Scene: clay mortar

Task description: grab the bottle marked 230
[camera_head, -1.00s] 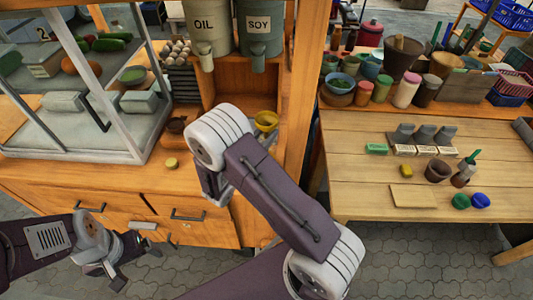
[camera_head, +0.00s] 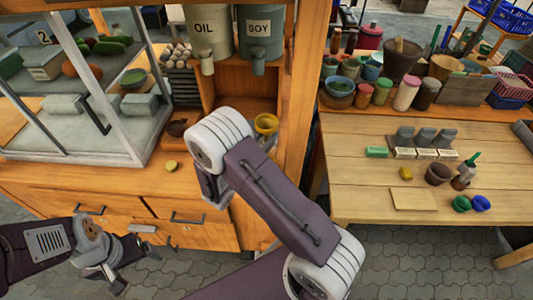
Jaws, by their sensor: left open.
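Three grey, weight-like blocks or bottles stand in a row on the right table: a left one (camera_head: 404,136), a middle one (camera_head: 425,137) and a right one (camera_head: 445,138). Small white labels lie in front of them, too small to read, so I cannot tell which thing is marked 230. My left gripper (camera_head: 122,279) is open and empty at the lower left, in front of the wooden cabinet and far from the row. My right gripper (camera_head: 217,192) is at the centre, mostly hidden behind its own arm; its fingers cannot be made out.
Oil (camera_head: 207,32) and soy (camera_head: 261,34) dispensers hang above the cabinet. A glass case (camera_head: 85,130) stands at left. A wooden post (camera_head: 304,100) divides cabinet and table. Jars and a brown cup (camera_head: 438,173) are on the table (camera_head: 360,190), whose front left is clear.

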